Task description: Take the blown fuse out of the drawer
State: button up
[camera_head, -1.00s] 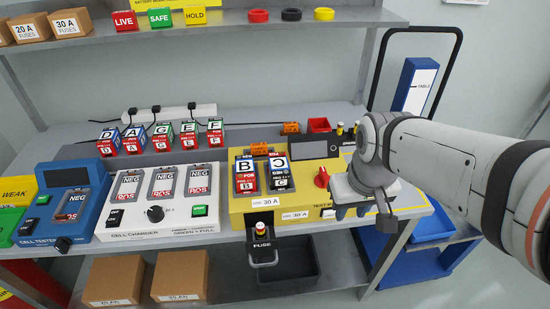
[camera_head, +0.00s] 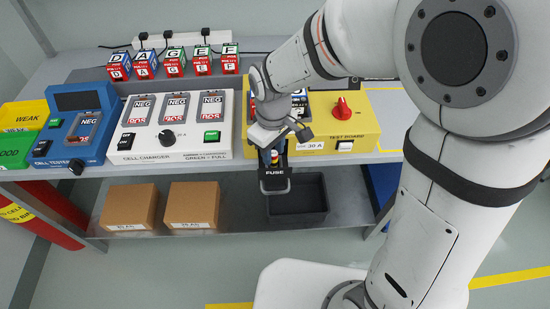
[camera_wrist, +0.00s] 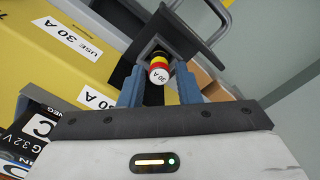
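The fuse drawer (camera_head: 275,184), black and labelled FUSE, stands pulled out from the front of the yellow test board (camera_head: 361,123). A fuse (camera_wrist: 158,74) with red and yellow bands and a white end marked 30 A stands in it; a little of its colour shows in the head view (camera_head: 274,158). My gripper (camera_head: 272,153) points down over the drawer. In the wrist view my gripper's fingers (camera_wrist: 160,80) are apart, one on each side of the fuse, with a small gap visible beside it. The cells on the board are mostly hidden by my arm.
The cell charger (camera_head: 170,125) and blue cell tester (camera_head: 75,130) stand left of the board. Several lettered cells (camera_head: 174,62) stand behind. A dark open bin (camera_head: 298,210) and cardboard boxes (camera_head: 193,205) are on the lower shelf.

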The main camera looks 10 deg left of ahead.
notch_tip(320, 180, down, 2)
jog(key=shift+f, duration=0.1)
grip_shut()
jog(key=shift+r, duration=0.2)
